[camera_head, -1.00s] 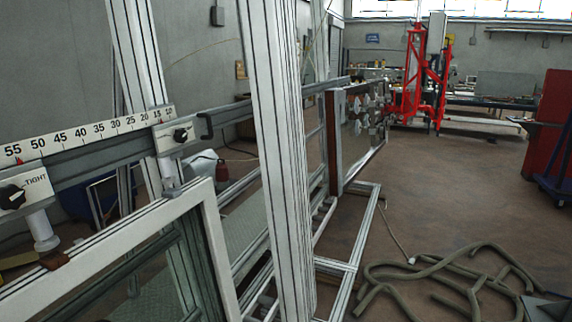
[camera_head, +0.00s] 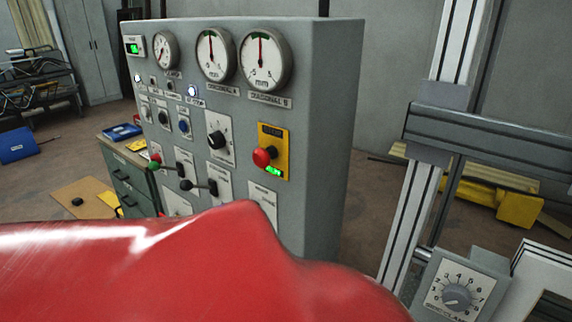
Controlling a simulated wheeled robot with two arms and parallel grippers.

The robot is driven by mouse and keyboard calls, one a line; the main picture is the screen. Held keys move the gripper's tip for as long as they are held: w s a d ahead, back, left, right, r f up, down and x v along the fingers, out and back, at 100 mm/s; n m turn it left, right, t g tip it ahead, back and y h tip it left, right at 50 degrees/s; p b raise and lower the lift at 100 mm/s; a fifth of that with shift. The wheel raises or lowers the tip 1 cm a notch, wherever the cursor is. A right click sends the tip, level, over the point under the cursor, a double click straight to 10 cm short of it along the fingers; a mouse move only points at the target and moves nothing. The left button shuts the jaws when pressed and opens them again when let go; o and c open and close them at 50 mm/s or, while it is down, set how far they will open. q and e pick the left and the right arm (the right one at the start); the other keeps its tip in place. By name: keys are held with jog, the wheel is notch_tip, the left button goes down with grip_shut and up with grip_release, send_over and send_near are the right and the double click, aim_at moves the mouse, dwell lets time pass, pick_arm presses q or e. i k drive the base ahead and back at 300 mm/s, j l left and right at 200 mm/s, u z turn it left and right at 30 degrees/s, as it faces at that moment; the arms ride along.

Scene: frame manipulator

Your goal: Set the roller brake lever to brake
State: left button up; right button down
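A grey control cabinet (camera_head: 325,120) stands in the middle of the head view. Low on its panel are two levers sticking out to the left. One lever (camera_head: 155,161) has a red and green knob. The other lever (camera_head: 200,186), lower and to the right, has a black knob. The small labels by them are too blurred to read, so I cannot tell which is the roller brake lever or its setting. Neither of my grippers is in view. A large red shape at the bottom of the view hides the lower part of the panel.
The panel also has round gauges (camera_head: 264,60), a black rotary knob (camera_head: 217,140) and a red button (camera_head: 263,157) on a yellow plate. A metal frame with a numbered dial (camera_head: 457,297) stands at the right. A drawer unit (camera_head: 127,182) stands left of the cabinet.

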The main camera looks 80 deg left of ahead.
aim_at(185, 185)
jog(key=u, duration=3.4)
jog(key=i+u, duration=0.25)
jog(key=i+l+u, duration=0.25)
jog(key=k+j, duration=0.1)
jog(key=j, duration=0.05)
